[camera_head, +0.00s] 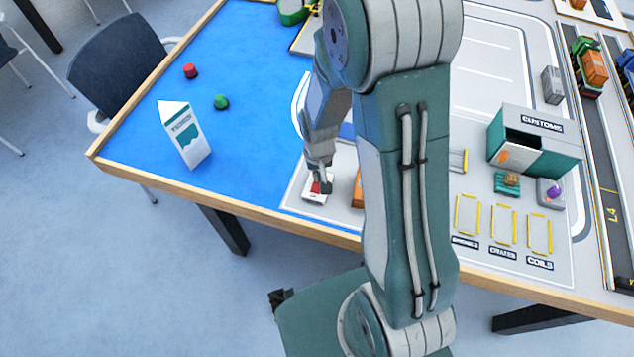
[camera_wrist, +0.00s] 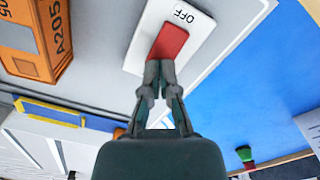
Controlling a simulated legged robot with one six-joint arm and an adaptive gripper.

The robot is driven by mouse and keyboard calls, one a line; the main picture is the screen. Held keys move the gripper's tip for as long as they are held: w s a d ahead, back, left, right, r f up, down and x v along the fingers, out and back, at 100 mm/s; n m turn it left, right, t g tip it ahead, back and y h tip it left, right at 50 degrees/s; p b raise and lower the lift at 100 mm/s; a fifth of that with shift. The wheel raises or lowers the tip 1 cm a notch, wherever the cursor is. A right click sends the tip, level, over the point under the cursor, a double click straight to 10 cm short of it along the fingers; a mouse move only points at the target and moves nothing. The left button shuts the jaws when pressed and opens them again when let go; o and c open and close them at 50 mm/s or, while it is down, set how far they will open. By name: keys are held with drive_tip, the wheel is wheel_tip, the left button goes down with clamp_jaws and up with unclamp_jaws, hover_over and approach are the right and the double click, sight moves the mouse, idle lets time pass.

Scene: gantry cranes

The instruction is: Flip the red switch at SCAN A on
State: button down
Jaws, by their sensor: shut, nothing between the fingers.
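The red switch (camera_wrist: 169,42) sits on a white plate (camera_wrist: 140,45) with the word OFF beside it in the wrist view. My gripper (camera_wrist: 160,68) is shut and empty, its fingertips right at the edge of the red switch; I cannot tell whether they touch. In the head view the switch (camera_head: 318,187) shows as a small red patch on its white plate (camera_head: 314,199), near the front edge of the table. My gripper (camera_head: 320,178) points down over it there. No SCAN A label is readable.
An orange container (camera_wrist: 36,40) marked A205 stands beside the switch plate; it also shows in the head view (camera_head: 357,190). A carton (camera_head: 185,135), a red buoy (camera_head: 190,71) and a green buoy (camera_head: 221,102) stand on the blue area at left. The CUSTOMS building (camera_head: 535,140) is at right.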

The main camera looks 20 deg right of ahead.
drive_tip(key=shift+f, duration=0.25)
drive_tip(key=shift+r, duration=3.55)
